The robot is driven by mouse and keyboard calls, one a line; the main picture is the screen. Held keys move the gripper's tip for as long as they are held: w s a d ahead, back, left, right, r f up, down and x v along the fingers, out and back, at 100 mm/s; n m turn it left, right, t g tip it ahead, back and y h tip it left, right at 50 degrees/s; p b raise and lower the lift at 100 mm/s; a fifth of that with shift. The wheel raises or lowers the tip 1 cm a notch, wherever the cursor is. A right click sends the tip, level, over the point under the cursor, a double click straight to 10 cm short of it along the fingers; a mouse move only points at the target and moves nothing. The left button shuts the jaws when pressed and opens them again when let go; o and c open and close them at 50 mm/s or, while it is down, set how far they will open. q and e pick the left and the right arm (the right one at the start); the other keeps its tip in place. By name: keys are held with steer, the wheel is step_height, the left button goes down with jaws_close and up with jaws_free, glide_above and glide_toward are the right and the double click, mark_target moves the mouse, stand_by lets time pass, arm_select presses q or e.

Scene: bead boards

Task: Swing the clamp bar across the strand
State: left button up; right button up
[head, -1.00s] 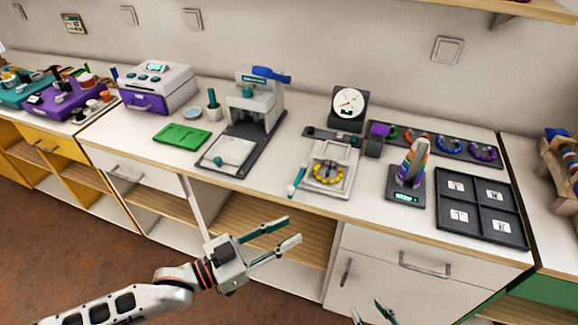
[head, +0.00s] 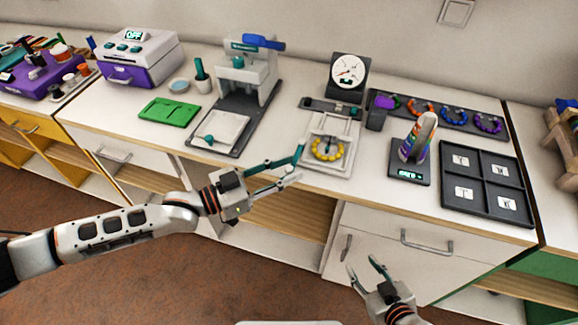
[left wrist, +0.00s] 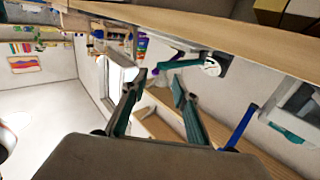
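The strand, a ring of yellow beads (head: 327,148), lies on a pale board (head: 338,166) on the counter. A bar with a teal handle (head: 300,154), seemingly the clamp bar, stands at the board's left side, beside the strand and not across it. My left gripper (head: 289,170) is open at the counter's front edge, its fingertips close to the handle. Contact cannot be told. In the left wrist view its fingers (left wrist: 159,84) are apart with nothing visible between them, and a teal piece shows just beyond. My right gripper (head: 364,269) is open and empty, low before the drawers.
A dial gauge (head: 348,72) stands behind the board. A press (head: 249,85) and a green mat (head: 169,111) are to the left. A scale with a striped cone (head: 409,174) and a dark compartment tray (head: 487,183) are to the right.

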arm_select(q)
steer(key=shift+w+d, duration=0.2)
steer(key=shift+d, duration=0.2)
jaws_close()
steer(key=shift+d, duration=0.1)
